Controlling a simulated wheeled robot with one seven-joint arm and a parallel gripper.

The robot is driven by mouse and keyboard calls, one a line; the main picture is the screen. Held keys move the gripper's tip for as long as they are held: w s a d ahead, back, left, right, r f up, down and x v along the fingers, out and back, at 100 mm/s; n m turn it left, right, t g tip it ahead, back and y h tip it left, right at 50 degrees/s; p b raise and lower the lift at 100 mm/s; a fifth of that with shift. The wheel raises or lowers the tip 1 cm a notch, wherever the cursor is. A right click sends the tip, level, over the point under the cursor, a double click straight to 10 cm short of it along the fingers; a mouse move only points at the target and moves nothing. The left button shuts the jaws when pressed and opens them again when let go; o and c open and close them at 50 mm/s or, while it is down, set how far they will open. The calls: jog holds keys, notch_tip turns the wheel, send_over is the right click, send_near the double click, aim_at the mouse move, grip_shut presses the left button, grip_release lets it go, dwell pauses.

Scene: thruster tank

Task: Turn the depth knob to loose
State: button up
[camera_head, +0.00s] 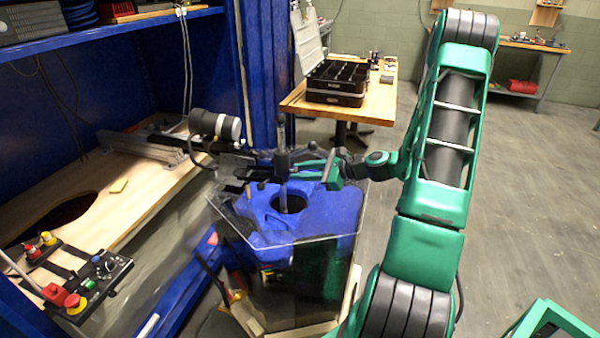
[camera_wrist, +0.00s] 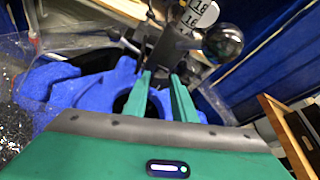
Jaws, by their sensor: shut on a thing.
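My gripper (camera_head: 300,167) is above the blue tank top, reaching left from the end of my green arm. In the wrist view my gripper (camera_wrist: 160,76) has its two green fingers a little apart, with their tips at a dark fitting. A black block (camera_head: 282,161) sits on an upright rod at the fingertips; it also shows in the wrist view (camera_wrist: 164,50). My gripper is shut on what I take to be the depth knob at this fitting. The knob's outline and any loose or tight marking are too small and partly hidden to read.
The blue tank insert (camera_head: 330,205) with a round hole lies below, inside clear walls. A control box (camera_head: 85,285) is at lower left. A wooden table (camera_head: 377,90) with a black case (camera_head: 338,82) stands behind.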

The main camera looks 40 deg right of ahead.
jog(key=n+t, duration=0.1)
jog(key=n, duration=0.2)
jog(key=n+t+h, duration=0.1)
jog(key=n+t, duration=0.1)
jog(key=n, duration=0.1)
jog(key=f+n+t+h, duration=0.1)
jog(key=n+t, duration=0.1)
jog(key=n, duration=0.2)
jog(key=shift+s+a, duration=0.1)
jog(key=shift+s, duration=0.1)
jog(key=shift+n, duration=0.3)
dwell(0.3)
jog(key=o, duration=1)
jog(key=shift+a, duration=0.1)
jog(key=shift+o, duration=0.2)
jog(key=shift+s, duration=0.1)
